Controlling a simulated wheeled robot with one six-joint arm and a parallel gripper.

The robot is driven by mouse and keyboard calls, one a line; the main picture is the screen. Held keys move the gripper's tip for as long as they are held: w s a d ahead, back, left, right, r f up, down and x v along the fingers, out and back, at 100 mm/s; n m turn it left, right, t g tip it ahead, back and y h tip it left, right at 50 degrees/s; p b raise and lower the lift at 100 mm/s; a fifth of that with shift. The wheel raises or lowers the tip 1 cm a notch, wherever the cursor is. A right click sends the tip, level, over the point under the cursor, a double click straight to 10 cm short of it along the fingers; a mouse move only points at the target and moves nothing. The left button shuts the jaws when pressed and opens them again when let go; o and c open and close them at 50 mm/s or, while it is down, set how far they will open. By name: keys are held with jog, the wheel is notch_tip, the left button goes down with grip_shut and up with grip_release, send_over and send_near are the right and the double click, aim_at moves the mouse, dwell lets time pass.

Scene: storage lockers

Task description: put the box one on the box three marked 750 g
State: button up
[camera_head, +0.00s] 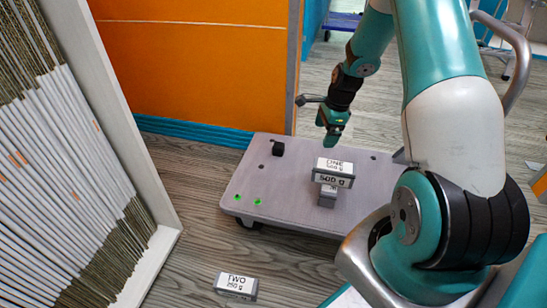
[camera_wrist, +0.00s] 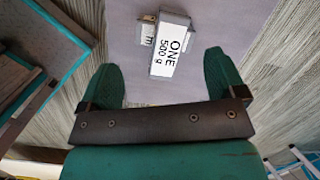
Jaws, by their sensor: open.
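Box one (camera_head: 333,172), a grey box with a white label reading ONE 500 g, rests on top of a smaller-looking grey box (camera_head: 327,196) on the grey platform. The lower box is mostly covered, and its marking is not readable. In the wrist view, box one (camera_wrist: 171,45) lies just ahead of the fingertips, with part of the lower box (camera_wrist: 147,32) showing beside it. My gripper (camera_head: 333,128) is open and empty, above and behind box one; its spread green fingers show in the wrist view (camera_wrist: 160,65).
The low wheeled platform (camera_head: 265,195) has a small black block (camera_head: 278,148) and green spots near its left end. A box marked TWO 250 g (camera_head: 236,286) lies on the floor. A white-framed rack (camera_head: 110,130) stands left, an orange panel (camera_head: 200,60) behind.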

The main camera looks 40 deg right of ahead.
jog(key=s+a+r+n+y, duration=0.1)
jog(key=a+r+n, duration=0.65)
jog(key=a, duration=0.35)
jog(key=s+a+r+n, duration=0.1)
jog(key=a+r+n, duration=0.5)
jog(key=a+r, duration=0.3)
jog(key=s+a+r+n, duration=0.4)
jog(key=s+a+n, duration=0.4)
jog(key=s, duration=0.2)
jog(key=s+a+r+n+g+y, duration=0.1)
jog(key=s+a+r+n, duration=0.3)
jog(key=s+a+n, duration=0.4)
jog(key=shift+s+a+n+g+y, duration=0.15)
jog(key=shift+s+n+g+y, duration=0.15)
jog(key=shift+s+n, duration=0.65)
jog(key=shift+s+m, duration=0.25)
jog(key=shift+m, duration=0.05)
